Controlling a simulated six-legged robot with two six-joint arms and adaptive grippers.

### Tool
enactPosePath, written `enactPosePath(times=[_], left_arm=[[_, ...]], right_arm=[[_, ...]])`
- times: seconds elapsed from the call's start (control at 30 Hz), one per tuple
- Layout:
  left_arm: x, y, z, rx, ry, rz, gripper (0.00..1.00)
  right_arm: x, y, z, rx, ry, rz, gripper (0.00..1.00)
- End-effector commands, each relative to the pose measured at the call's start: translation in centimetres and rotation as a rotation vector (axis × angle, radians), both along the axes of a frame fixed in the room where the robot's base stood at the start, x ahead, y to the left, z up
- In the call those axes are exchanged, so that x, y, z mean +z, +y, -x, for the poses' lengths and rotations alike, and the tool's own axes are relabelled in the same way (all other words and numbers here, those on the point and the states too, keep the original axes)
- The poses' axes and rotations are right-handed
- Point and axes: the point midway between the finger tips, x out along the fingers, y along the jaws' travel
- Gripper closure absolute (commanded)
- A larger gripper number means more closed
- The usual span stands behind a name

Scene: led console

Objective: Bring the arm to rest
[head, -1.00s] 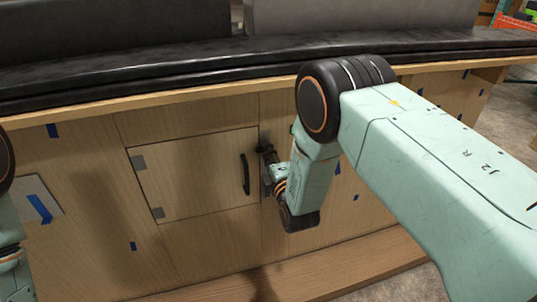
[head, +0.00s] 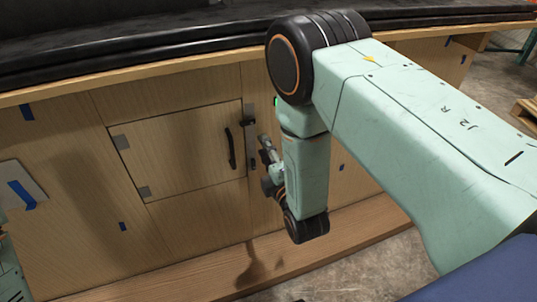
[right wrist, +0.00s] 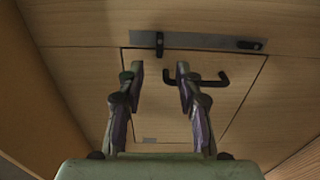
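My right arm reaches in from the right in the head view and bends down in front of a wooden console. My right gripper (head: 266,146) is small and partly hidden by my arm, just right of the console's door. In the right wrist view, its two fingers (right wrist: 160,72) stand apart with nothing between them. The fingertips appear below a metal latch plate (right wrist: 200,41), with the black door handle (right wrist: 215,80) beside the right finger. My left gripper is not in view; only a bit of my left arm shows at the left edge.
The closed square door (head: 180,150) has a black handle and hinges on its left. The latch strip (head: 250,140) runs along its right edge. A wooden ledge (head: 190,270) runs along the bottom. Black padding (head: 140,50) covers the console top. Open floor (head: 370,270) lies at the lower right.

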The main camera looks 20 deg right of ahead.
Motion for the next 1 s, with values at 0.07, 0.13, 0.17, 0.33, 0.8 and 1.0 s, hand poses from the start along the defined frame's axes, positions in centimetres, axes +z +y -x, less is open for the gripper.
enactPosePath(times=[0.07,0.13,0.17,0.33,0.8,1.0], left_arm=[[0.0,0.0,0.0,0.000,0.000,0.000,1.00],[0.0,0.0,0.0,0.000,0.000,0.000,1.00],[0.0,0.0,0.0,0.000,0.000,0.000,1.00],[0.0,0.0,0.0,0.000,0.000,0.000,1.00],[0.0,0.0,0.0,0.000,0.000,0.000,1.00],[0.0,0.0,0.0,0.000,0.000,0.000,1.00]], right_arm=[[-0.1,0.0,1.0,0.001,0.002,0.000,0.65],[-0.1,0.0,1.5,0.000,0.002,0.000,0.65],[-0.1,0.0,1.7,0.000,0.002,0.000,0.65],[0.0,0.0,2.0,-0.001,0.001,0.000,0.65],[-0.2,0.0,1.9,-0.001,0.010,-0.047,0.65],[-4.6,-0.2,3.4,-0.041,0.224,-0.368,0.65]])
